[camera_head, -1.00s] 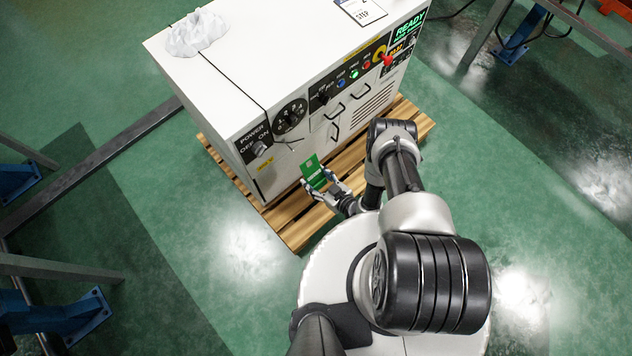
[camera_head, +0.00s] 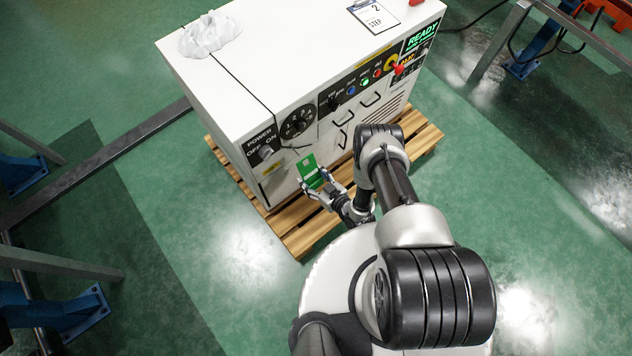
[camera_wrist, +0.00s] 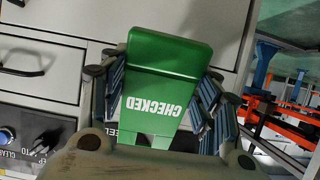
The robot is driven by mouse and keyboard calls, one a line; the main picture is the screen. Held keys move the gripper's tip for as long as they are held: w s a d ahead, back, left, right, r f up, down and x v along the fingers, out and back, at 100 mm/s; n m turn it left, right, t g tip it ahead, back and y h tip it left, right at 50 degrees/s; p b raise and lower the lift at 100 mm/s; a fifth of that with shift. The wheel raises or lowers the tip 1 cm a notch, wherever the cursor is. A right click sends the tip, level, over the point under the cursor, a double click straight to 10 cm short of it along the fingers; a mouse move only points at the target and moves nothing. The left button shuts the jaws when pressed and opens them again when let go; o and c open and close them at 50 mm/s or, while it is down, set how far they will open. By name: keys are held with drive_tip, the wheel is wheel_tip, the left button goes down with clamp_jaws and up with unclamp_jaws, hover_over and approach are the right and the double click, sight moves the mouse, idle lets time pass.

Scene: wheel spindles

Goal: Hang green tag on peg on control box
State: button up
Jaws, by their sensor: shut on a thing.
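The green tag (camera_head: 309,168) is held in my gripper (camera_head: 317,186), in front of the lower left of the control box (camera_head: 251,184). In the wrist view the tag (camera_wrist: 165,84) reads "CHECKED" and sits between the two fingers of my gripper (camera_wrist: 160,105), which are shut on it. The tag stands out past the fingertips, close to the box's white front; whether it touches cannot be told. The peg cannot be made out clearly; the tag and gripper cover part of the front near the power switch (camera_head: 265,151).
The box stands on a wooden pallet (camera_head: 297,241). A crumpled white cloth (camera_head: 210,34) and a clipboard (camera_head: 374,14) lie on top. Drawer handles (camera_wrist: 27,62) stick out from the front.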

drive_tip(key=shift+r+b+x, duration=0.2)
drive_tip(key=shift+b+x, duration=0.05)
drive_tip(key=shift+x, duration=1)
drive_tip(key=shift+r+b+x, duration=0.2)
drive_tip(key=shift+b+x, duration=0.05)
drive_tip(key=shift+x, duration=1)
drive_tip(key=shift+w+a, duration=0.15)
drive_tip(key=shift+w, duration=0.05)
drive_tip(key=o, duration=1.3)
drive_tip(key=shift+c, duration=0.2)
